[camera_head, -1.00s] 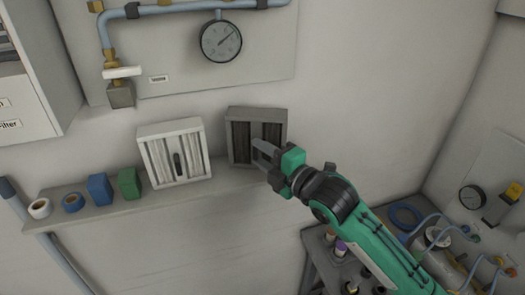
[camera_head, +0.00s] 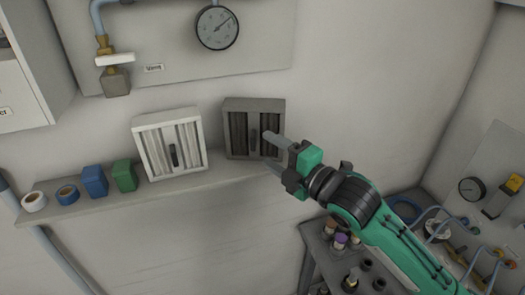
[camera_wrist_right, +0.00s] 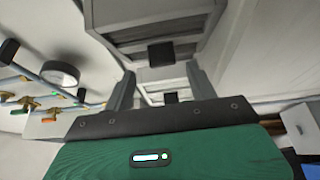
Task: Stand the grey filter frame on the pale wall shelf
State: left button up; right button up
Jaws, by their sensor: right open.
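The grey filter frame (camera_head: 254,104) stands upright on the pale wall shelf (camera_head: 120,207), to the right of a white filter frame. Its dark handle (camera_head: 253,141) faces out and shows clear of my fingers. My right gripper (camera_head: 266,149) is open and empty, in front of the grey frame's right part. In the right wrist view, my two spread fingers (camera_wrist_right: 160,88) have no object gripped between them. A grey frame with a black handle (camera_wrist_right: 161,54) shows beyond them there. Whether a fingertip touches the frame I cannot tell. My left gripper is not in view.
The white filter frame (camera_head: 150,125) stands just left on the shelf. Further left are a green block (camera_head: 124,176), a blue block (camera_head: 94,181) and tape rolls (camera_head: 67,194). A gauge (camera_head: 217,28) hangs above. A dark cart (camera_head: 325,250) with bottles stands below right.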

jog(key=b+v, duration=0.2)
jog(key=v, duration=0.5)
jog(key=shift+s+d, duration=0.25)
jog(key=shift+s, duration=0.05)
